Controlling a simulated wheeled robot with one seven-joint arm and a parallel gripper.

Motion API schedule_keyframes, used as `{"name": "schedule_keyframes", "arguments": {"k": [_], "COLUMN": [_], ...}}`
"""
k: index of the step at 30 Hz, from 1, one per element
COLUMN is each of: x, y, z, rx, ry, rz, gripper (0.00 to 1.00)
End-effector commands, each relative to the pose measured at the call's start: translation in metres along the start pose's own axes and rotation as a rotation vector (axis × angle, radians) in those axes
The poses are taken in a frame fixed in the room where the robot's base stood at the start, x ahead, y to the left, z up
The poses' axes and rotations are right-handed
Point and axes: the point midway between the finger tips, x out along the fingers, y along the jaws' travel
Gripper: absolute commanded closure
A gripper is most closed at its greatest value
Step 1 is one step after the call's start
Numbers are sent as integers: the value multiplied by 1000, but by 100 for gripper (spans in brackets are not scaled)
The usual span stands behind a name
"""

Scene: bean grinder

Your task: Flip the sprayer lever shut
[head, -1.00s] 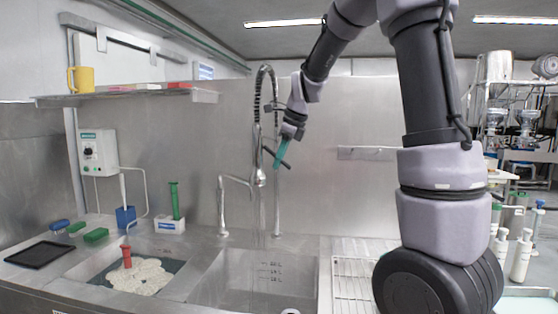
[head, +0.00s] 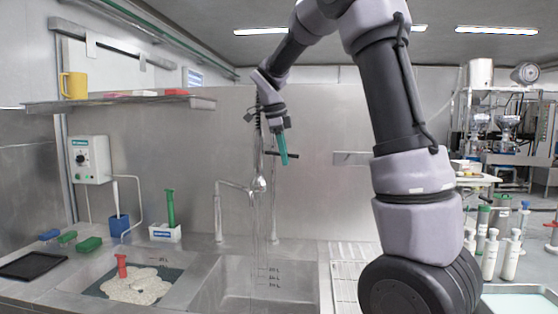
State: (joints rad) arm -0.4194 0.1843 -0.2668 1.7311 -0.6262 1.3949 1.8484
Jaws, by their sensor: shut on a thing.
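The sprayer (head: 259,185) hangs upright on its spring hose at the tall faucet over the sink, with faint streaks of water below it. My gripper (head: 280,133) is just above and right of the sprayer. It is shut on a slim teal bar (head: 283,150) that points down from the jaws, nearly upright. A dark thin bar (head: 292,155) runs sideways from near the sprayer, crossing the teal bar in the picture. I cannot tell which part is the lever, or whether the teal bar touches it. My gripper hides part of the hose.
The sink basin (head: 270,283) lies below, with a second basin holding a pale lumpy mass and a red-handled tool (head: 122,266) at left. A wall shelf (head: 140,101) is at upper left. White bottles (head: 490,254) stand at right. The space before the back wall is fairly clear.

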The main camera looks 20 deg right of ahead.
Motion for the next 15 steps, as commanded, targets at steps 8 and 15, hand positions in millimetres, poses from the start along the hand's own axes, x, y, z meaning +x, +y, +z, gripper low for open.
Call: {"name": "schedule_keyframes", "arguments": {"k": [8, 15], "x": [-6, -8], "y": [-2, -2], "z": [-1, -2], "rx": [-20, -25], "ry": [104, 129], "rz": [-8, -9], "gripper": [100, 100]}}
